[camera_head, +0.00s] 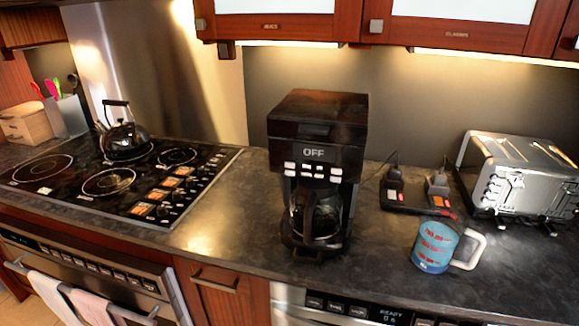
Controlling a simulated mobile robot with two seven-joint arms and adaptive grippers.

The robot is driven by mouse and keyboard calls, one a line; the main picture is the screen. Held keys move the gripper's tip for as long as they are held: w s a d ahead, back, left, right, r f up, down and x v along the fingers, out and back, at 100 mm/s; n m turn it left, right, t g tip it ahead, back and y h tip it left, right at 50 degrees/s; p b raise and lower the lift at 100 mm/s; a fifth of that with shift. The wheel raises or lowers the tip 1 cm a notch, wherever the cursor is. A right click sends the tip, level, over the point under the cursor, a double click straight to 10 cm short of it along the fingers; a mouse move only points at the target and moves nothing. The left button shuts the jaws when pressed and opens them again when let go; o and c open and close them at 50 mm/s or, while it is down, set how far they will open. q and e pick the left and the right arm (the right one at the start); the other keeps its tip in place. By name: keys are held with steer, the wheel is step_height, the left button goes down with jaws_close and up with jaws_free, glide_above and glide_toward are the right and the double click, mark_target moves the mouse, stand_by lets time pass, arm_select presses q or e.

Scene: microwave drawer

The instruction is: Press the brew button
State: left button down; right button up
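A black coffee maker (318,118) stands upright on the dark counter in the middle of the head view. Its small display (313,153) reads "OFF". Two rows of small white buttons (312,170) sit just below the display; which of them is the brew button is too small to read. A glass carafe (318,214) with a black handle sits in the machine under the button panel. Neither of my grippers is in view.
A blue mug (437,246) stands right of the coffee maker, handle to the right. A silver toaster (519,177) is at the far right. A kettle (124,137) sits on the cooktop (75,206) at left. Cabinets (460,27) hang above. Counter (222,222) left of the machine is clear.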

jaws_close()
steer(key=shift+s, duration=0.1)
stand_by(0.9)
